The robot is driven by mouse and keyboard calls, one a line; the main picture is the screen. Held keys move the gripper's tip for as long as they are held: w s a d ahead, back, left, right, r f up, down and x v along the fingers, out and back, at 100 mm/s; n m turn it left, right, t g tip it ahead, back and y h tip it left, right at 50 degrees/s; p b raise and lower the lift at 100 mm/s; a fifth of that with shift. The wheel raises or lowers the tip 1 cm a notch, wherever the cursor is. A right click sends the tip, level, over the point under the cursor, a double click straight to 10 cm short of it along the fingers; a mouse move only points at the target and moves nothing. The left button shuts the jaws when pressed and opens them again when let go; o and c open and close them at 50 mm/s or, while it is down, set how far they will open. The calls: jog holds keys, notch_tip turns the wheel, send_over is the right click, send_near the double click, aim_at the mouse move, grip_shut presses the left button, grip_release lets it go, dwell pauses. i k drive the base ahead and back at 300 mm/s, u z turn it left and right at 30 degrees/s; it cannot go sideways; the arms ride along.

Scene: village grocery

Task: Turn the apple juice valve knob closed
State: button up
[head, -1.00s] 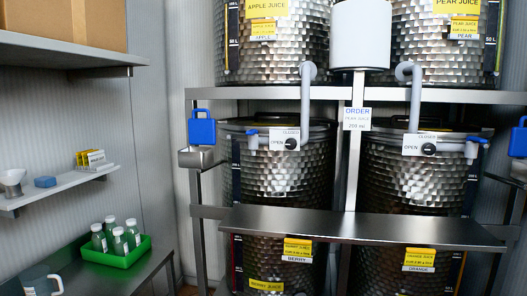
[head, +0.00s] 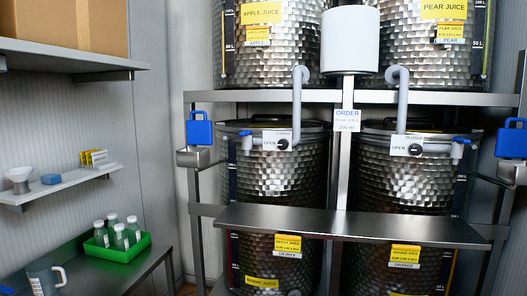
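The apple juice tank (head: 270,65) is the dimpled steel drum at the upper left of the rack, marked by a yellow label. A grey pipe (head: 297,105) comes down below it to a small black valve knob (head: 283,144). A white plate (head: 270,138) by the knob reads OPEN at its left and apparently CLOSED above. The knob is too small to tell its setting for sure. A spout with a blue handle (head: 246,133) is left of the plate. My gripper is not in view.
The pear juice tank (head: 440,60) has a similar knob (head: 415,149) at right. A steel shelf (head: 345,222) juts out below both valves. A blue container (head: 199,130) stands at the rack's left. A green crate (head: 118,252) of bottles sits on the left counter.

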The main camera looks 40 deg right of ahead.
aim_at(282, 144)
jog(key=z, duration=0.05)
jog(key=i, duration=0.95)
jog(key=u, duration=0.05)
